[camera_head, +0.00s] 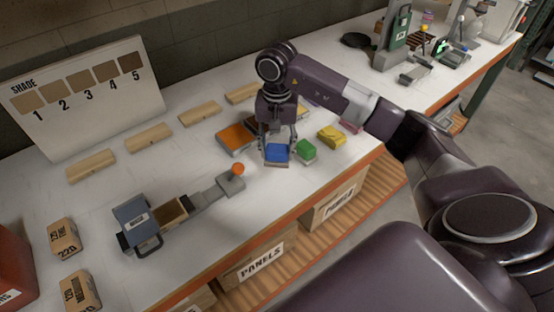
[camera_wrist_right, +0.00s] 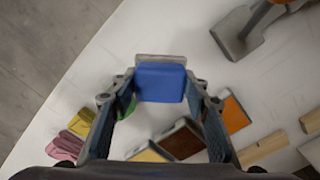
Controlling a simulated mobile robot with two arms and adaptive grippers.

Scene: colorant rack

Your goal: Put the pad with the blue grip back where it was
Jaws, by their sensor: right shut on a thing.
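The pad with the blue grip (camera_head: 277,153) has a blue block on a grey plate. My right gripper (camera_head: 278,147) points down with its fingers on both sides of the blue grip and is shut on it. In the right wrist view the blue grip (camera_wrist_right: 160,82) sits between the fingertips, with the grey plate edge beyond it. I cannot tell whether the pad touches the table or hangs just above it. A green-grip pad (camera_head: 306,150) is close to its right, then a yellow-grip pad (camera_head: 331,137) and a pink-grip pad (camera_head: 350,126). My left gripper is out of view.
An orange panel (camera_head: 236,139) lies left of the gripper; brown and yellow panels show in the wrist view. Wooden blocks (camera_head: 149,138) line the back before the shade board (camera_head: 85,95). A grey tool with an orange knob (camera_head: 238,170) is at left.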

